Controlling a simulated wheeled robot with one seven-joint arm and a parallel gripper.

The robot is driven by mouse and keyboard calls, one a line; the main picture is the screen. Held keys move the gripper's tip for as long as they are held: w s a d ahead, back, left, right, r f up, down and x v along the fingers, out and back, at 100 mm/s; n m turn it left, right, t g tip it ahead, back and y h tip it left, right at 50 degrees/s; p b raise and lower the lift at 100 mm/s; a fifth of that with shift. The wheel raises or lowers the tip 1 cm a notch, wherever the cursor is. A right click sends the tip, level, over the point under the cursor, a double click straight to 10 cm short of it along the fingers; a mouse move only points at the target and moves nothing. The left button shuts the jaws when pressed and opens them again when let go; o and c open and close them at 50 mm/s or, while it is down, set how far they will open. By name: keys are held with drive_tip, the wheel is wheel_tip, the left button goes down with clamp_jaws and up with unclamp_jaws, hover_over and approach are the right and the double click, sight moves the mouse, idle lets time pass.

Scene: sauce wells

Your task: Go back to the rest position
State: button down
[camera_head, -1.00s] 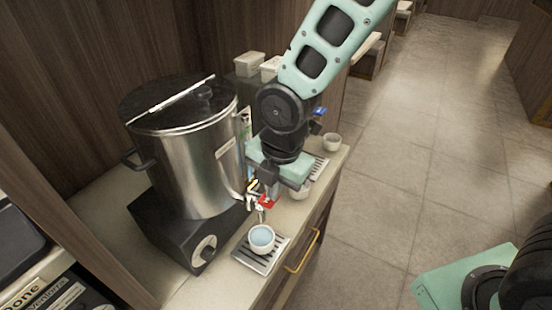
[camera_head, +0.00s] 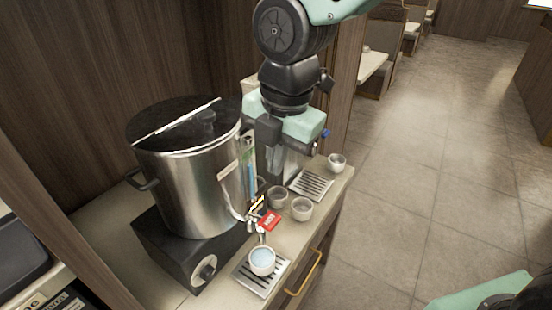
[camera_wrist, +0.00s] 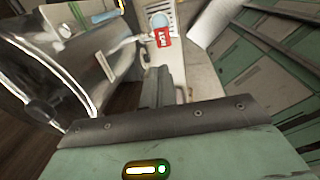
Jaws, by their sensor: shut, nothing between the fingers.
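My gripper (camera_head: 272,172) is shut and empty, raised above the counter behind the tap; its closed fingers (camera_wrist: 158,88) also show in the wrist view. A large steel urn (camera_head: 190,185) with a dark lid stands on a black base at the left. Its tap (camera_head: 258,222) carries a red tag (camera_head: 269,220). A white cup (camera_head: 262,262) with pale blue liquid stands on the front drip tray (camera_head: 245,278) below the tap. It also shows in the wrist view (camera_wrist: 160,20), near the top.
Two empty cups (camera_head: 302,208) (camera_head: 278,197) stand close together on the counter (camera_head: 225,285). Another cup (camera_head: 337,162) stands by the rear drip tray (camera_head: 318,187). A wooden wall is behind the urn. Open tiled floor (camera_head: 410,180) lies to the right.

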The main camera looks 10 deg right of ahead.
drive_tip(key=shift+f, duration=0.1)
drive_tip(key=s+d+f+m+b, duration=0.3)
drive_tip(key=s+f+m+b, duration=0.3)
drive_tip(key=s+f+m, duration=0.1)
drive_tip(key=s+d+f+m+g+b, duration=0.1)
drive_tip(key=s+d+f+m+b, duration=0.2)
drive_tip(key=m, duration=0.9)
drive_tip(key=s+f+b, duration=0.3)
drive_tip(key=s+f, duration=0.2)
drive_tip(key=shift+s+f+h, duration=0.15)
drive_tip(key=shift+f+h, duration=0.15)
drive_tip(key=shift+f, duration=0.05)
